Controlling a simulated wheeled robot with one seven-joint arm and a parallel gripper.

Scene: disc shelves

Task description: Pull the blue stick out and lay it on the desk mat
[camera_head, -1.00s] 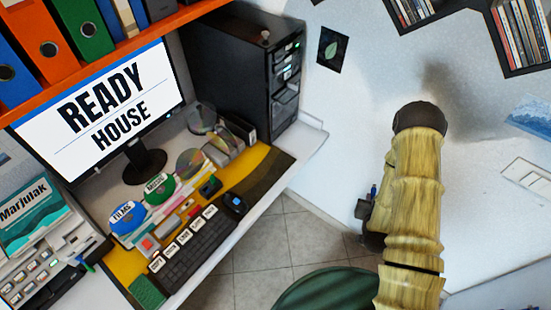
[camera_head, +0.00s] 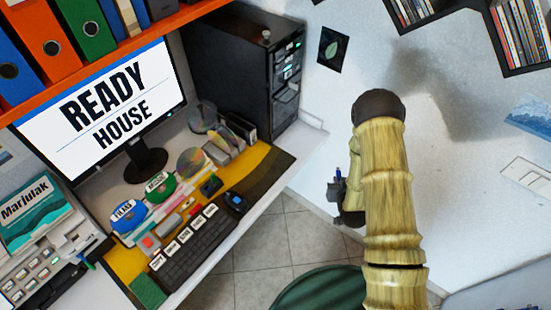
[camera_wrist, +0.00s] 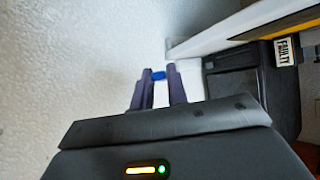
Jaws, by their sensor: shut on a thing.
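The blue stick (camera_head: 339,174) is a small blue piece at my gripper (camera_head: 338,187), in front of the white wall and right of the desk. In the wrist view, a short blue end of the stick (camera_wrist: 158,76) shows between the two fingertips of my gripper (camera_wrist: 160,82), which is shut on it. The rest of the stick is hidden by the fingers or too small to tell. The desk mat (camera_head: 272,164), yellow with a dark band, lies on the desk, left of my gripper and apart from it.
A green round seat (camera_head: 318,290) stands in front.

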